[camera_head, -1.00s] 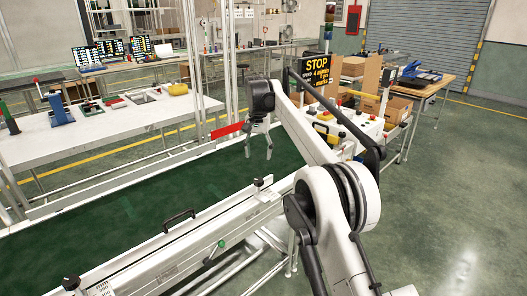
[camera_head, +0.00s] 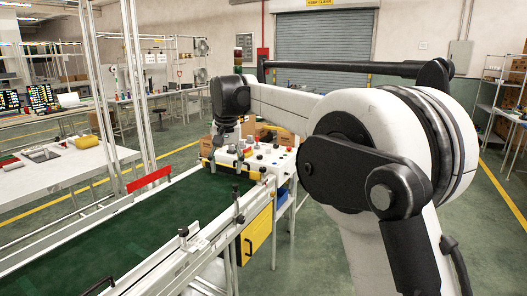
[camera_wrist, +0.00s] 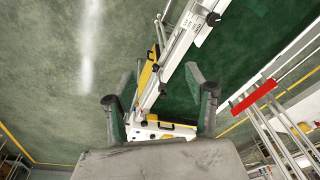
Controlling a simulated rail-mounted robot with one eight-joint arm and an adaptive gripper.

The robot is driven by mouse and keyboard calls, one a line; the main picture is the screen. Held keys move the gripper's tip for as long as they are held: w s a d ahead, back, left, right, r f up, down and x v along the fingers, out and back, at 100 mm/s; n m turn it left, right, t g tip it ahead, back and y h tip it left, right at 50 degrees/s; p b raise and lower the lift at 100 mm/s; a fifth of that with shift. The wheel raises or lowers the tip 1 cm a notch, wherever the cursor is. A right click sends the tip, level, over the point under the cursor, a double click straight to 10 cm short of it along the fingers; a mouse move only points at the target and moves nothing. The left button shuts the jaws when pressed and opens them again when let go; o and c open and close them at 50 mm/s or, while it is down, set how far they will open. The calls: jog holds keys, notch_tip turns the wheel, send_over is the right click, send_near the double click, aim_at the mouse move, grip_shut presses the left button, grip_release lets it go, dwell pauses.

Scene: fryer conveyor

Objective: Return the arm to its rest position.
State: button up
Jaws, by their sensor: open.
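My arm reaches from the lower right across the head view, white with black joints. My gripper (camera_head: 222,150) hangs below the black wrist, in front of the white control box, small and partly lost against it. In the wrist view my gripper (camera_wrist: 159,77) shows two fingers spread wide apart with nothing between them. The green conveyor belt (camera_head: 120,228) lies left of and below the gripper in the head view. In the wrist view the belt (camera_wrist: 171,92) shows beyond and to the right of the fingers.
The control box (camera_head: 253,160) with buttons stands at the belt's far end, above a yellow panel (camera_head: 256,236). A red bar (camera_head: 149,179) and upright posts stand along the belt's far side. A white table (camera_head: 70,170) is at left. Open green floor lies at right, before a shelf (camera_head: 505,110).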

jog(key=s+d+r+t, duration=0.1)
jog(key=s+d+r, duration=0.1)
jog(key=s+d, duration=0.75)
jog(key=s+d+r+t, duration=0.2)
jog(key=s+d, duration=0.7)
jog(key=d, duration=0.1)
jog(key=s+d+f, duration=0.4)
jog(key=s, duration=0.3)
jog(key=s+d+f+t, duration=0.1)
jog(key=s+d+f, duration=0.3)
jog(key=s, duration=0.4)
jog(key=s+d+f+m+t, duration=0.1)
jog(key=s+d+f, duration=0.3)
jog(key=s, duration=0.3)
jog(key=shift+s+f+h, duration=0.2)
jog(key=shift+f+h, duration=0.2)
jog(key=shift+f, duration=0.5)
